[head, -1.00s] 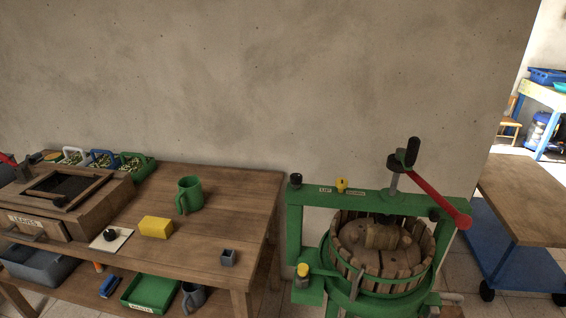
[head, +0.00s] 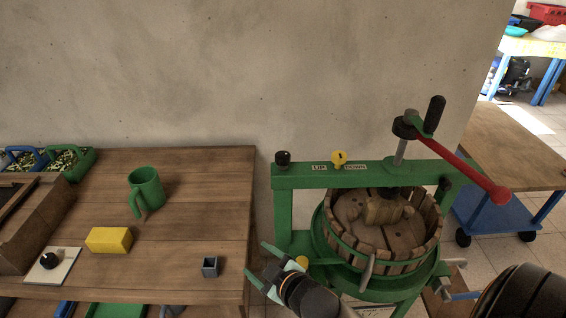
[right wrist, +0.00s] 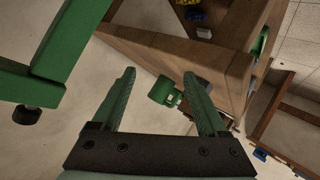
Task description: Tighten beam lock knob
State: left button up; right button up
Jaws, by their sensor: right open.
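A green press frame stands right of the bench, with a green top beam (head: 300,177). A black knob (head: 282,158) sits upright on the beam's left end. A yellow knob (head: 340,157) stands between the UP and DOWN labels. Another dark knob (head: 446,185) is at the right end. My right gripper (head: 256,264) is open and empty, low in front of the press's left post, below the black knob.
A slatted basket (head: 385,265) fills the press, under a red crank handle (head: 460,170). The wooden bench (head: 190,230) at left holds a green mug (head: 147,192), yellow block (head: 108,240) and small grey cup (head: 210,267). A cart (head: 515,150) stands right.

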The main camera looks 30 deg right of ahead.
jog(key=w+a+r+n+t+y, duration=0.1)
jog(key=w+a+r+n+y, duration=0.25)
jog(key=r+n, duration=0.3)
jog(key=w+a+r+n+t+y, duration=0.2)
jog(key=w+r+n+y, duration=0.3)
jog(key=r+n, duration=0.15)
jog(key=w+a+r+n+t+y, duration=0.1)
jog(key=w+a+r+n+y, duration=0.1)
jog(key=w+r+n+y, duration=0.35)
notch_tip(320, 180, up, 10)
jog(key=f+n+g+h+b, duration=0.1)
jog(key=n+g+h+b, duration=0.2)
jog(key=n+g+h, duration=1.5)
send_over(284, 154)
jog(key=s+d, duration=0.2)
jog(key=d, duration=0.2)
jog(key=n+t+y, duration=0.3)
jog(key=n+y, duration=0.2)
jog(key=y, duration=0.2)
jog(key=x, duration=1.1)
jog(key=shift+w+a+f, duration=0.25)
jog(key=shift+w+a, duration=0.05)
jog(key=shift+a, duration=0.05)
